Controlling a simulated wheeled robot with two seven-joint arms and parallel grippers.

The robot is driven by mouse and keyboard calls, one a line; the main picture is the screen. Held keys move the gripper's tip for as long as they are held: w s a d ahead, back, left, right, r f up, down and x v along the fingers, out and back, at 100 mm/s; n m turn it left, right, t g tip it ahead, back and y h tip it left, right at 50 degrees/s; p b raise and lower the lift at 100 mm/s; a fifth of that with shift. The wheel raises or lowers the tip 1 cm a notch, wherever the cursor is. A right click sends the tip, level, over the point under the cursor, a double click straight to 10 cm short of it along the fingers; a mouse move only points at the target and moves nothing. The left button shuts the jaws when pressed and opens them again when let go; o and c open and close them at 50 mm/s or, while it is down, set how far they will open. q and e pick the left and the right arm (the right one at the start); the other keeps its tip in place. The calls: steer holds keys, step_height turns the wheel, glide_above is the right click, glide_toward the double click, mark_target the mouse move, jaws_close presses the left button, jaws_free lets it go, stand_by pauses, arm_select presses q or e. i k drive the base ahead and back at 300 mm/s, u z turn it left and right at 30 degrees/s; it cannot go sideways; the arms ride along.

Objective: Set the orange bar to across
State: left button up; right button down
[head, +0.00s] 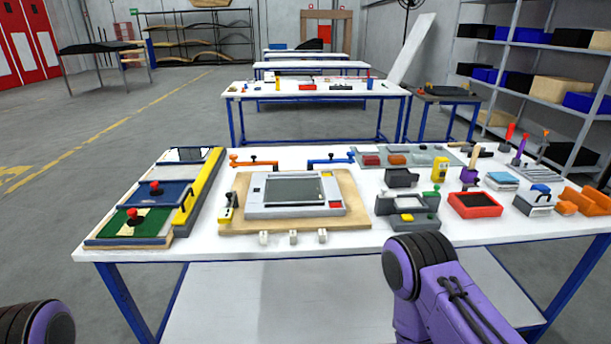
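The orange bar (256,163) is at the back of the white table, behind the left part of a wooden board (236,213). It lies roughly left to right in the picture, with a small upright piece at its left end and a dark knob near its middle. A similar blue bar (330,161) lies to its right, behind the same board. A grey framed panel (294,192) rests on the board. Neither gripper shows. Only a purple link of my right arm at the lower right and a bit of my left arm at the lower left are in view.
A tray with green and blue panels (157,194) and red knobs stands left of the board. Several small white blocks (293,237) lie along the front. Grey fixtures (405,205), a red tray (475,204) and a yellow bottle (440,169) crowd the right side.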

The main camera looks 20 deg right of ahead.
mark_target(252, 163)
steer(key=z, duration=0.4)
steer(key=i, duration=1)
